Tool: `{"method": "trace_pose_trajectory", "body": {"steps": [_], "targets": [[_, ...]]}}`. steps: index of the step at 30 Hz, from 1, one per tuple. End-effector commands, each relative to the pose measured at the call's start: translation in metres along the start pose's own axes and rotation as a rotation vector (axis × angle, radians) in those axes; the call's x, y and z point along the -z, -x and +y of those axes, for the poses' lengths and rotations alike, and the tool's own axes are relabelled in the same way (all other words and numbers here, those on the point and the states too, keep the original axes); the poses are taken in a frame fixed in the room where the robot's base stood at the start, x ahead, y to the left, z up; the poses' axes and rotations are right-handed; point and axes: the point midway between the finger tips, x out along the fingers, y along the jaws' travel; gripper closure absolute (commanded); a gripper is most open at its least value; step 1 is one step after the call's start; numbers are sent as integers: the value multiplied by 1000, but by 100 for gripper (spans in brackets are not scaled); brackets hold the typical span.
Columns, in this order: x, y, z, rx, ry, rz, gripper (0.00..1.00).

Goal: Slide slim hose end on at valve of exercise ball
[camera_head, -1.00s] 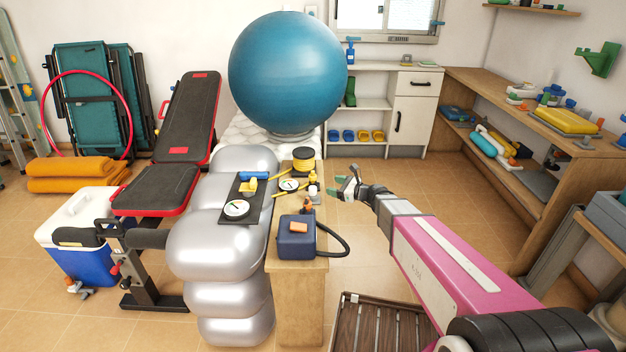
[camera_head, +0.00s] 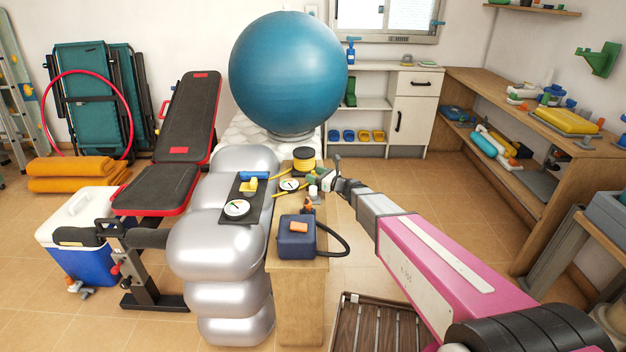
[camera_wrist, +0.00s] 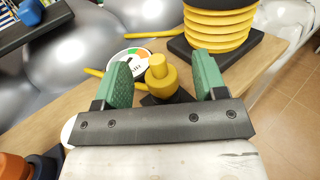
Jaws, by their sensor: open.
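The large blue exercise ball (camera_head: 288,72) rests at the back on a pale support; I cannot make out its valve. An upright, stepped yellow end piece (camera_wrist: 158,76) stands on a small dark base. My gripper (camera_wrist: 163,76) is open, its green fingers on either side of this piece, with gaps. In the head view my gripper (camera_head: 322,176) is over the bench's right edge.
A round gauge (camera_wrist: 128,62) lies just beyond the left finger. A blue pump box (camera_head: 296,238) with a black hose stands nearer on the bench. Silvery inflated rolls (camera_head: 215,245) lie left of it.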

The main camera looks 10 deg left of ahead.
Motion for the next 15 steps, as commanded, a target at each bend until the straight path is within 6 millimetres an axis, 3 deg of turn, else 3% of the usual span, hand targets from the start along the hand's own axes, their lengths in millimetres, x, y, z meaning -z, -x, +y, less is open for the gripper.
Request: {"method": "trace_pose_trajectory", "body": {"steps": [6,13,14,15], "targets": [[2,-31,0,-1,0,0,35],[1,-32,1,0,1,1,35],[1,-32,1,0,1,1,38],[1,-32,1,0,1,1,51]]}}
